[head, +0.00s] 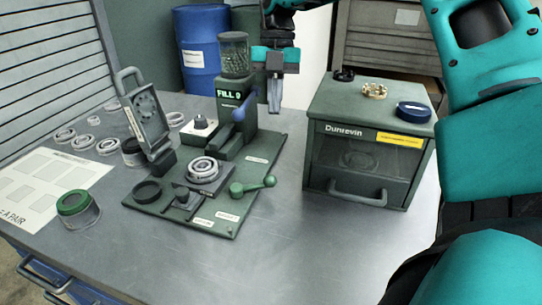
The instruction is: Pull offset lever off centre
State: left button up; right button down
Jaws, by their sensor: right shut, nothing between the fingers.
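A green lever with a round knob at each end (252,187) sits at the right front of the dark green base plate (222,222). It looks like the offset lever, but the plate labels are too small to read. Bearing rings (204,168) rest in the fixture left of it. A blue lever (245,106) is on the side of the tower marked FILL (229,117). My right gripper (274,108) is shut and empty, pointing down just right of the tower, above and apart from the green lever. My left gripper is out of view.
A green Dunrevin cabinet (345,150) stands to the right with rings on top. A hinged dial plate (147,118) stands upright on the left. A green-lidded jar (77,208) and several loose rings are farther left. The table front (275,250) is clear.

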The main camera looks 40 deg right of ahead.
aim_at(253, 185)
jog(key=x, duration=0.8)
jog(key=shift+s+a+f, duration=0.1)
jog(key=shift+s+f, duration=0.05)
jog(key=shift+f, duration=0.1)
jog(key=shift+s+a+f, duration=0.3)
jog(key=shift+s+a, duration=0.1)
jog(key=shift+a, duration=0.15)
jog(key=shift+s+a+f, duration=0.25)
jog(key=shift+s+a, duration=0.15)
jog(key=shift+a, duration=0.1)
jog(key=shift+s+a+f, duration=0.2)
jog(key=shift+s+a, duration=0.2)
jog(key=shift+a, duration=0.1)
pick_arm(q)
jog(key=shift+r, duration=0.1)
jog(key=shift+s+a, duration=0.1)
